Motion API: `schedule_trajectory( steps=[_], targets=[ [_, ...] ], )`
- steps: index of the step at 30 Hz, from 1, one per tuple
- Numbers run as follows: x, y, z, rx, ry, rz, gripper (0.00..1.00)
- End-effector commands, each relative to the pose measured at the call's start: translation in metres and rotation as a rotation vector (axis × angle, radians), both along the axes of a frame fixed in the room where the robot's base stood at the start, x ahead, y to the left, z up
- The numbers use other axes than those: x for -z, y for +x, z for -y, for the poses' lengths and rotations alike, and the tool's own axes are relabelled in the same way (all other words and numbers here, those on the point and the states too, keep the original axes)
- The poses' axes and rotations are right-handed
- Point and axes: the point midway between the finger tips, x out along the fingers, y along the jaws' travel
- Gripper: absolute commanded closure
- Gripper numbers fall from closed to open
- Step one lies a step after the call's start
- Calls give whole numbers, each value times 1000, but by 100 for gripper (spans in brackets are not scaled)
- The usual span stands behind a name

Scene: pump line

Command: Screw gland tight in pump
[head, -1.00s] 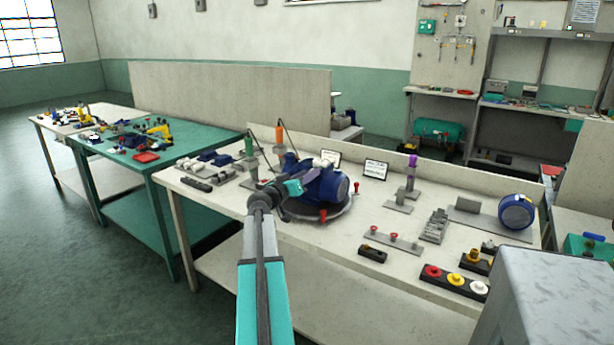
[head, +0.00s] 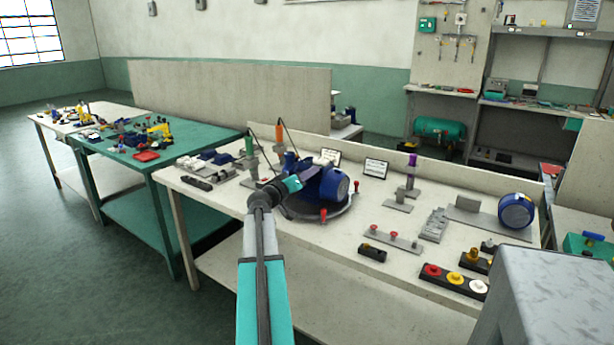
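The blue pump (head: 334,187) sits on a round grey turntable (head: 318,214) with red clamps, near the middle of the pale workbench. My arm reaches in from the front, and its teal wrist (head: 292,184) is close to the left side of the pump. My gripper (head: 306,178) is at the pump's left side. Its fingertips are too small and too mixed with the pump to make out. I cannot tell whether they touch or hold anything. The gland cannot be told apart here.
An orange-handled driver (head: 279,135) and a green-handled one (head: 249,146) stand behind the arm. A purple-topped tool (head: 411,163) stands to the right. A dark tray with red, yellow and white buttons (head: 455,281) lies front right. A blue motor (head: 516,211) stands far right.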

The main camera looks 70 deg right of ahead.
Motion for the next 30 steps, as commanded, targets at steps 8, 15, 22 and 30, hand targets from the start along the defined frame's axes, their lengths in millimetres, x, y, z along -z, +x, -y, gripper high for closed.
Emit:
schedule_trajectory(
  steps=[8,15,22,30],
  targets=[
    [1,0,0,1,-1,0,66],
    [0,0,0,0,0,0,66],
    [0,0,0,0,0,0,66],
    [0,0,0,0,0,0,100]
  ],
)
